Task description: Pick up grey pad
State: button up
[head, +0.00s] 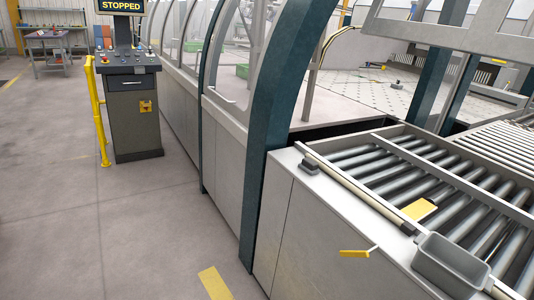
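I cannot pick out the grey pad with certainty. A small dark grey block (309,167) sits on the near corner of the roller conveyor's frame, beside the end of a light rail. A second small dark piece (425,237) sits by the rail's other end, next to a grey bin. Another small dark object (397,84) lies on the machine's table behind. My gripper does not show in the head view.
The roller conveyor (400,165) carries a yellow pad (418,209). A grey open bin (452,262) hangs at its near edge, and a yellow handle (355,253) juts from the cabinet. A control console (133,110) reads STOPPED beside a yellow rail (97,110). Floor (100,230) at left is clear.

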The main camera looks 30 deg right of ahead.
aim_at(309, 166)
jog(key=z, duration=0.05)
jog(key=i, duration=1.3)
jog(key=z, duration=0.85)
jog(key=i, duration=1.4)
jog(key=z, duration=0.75)
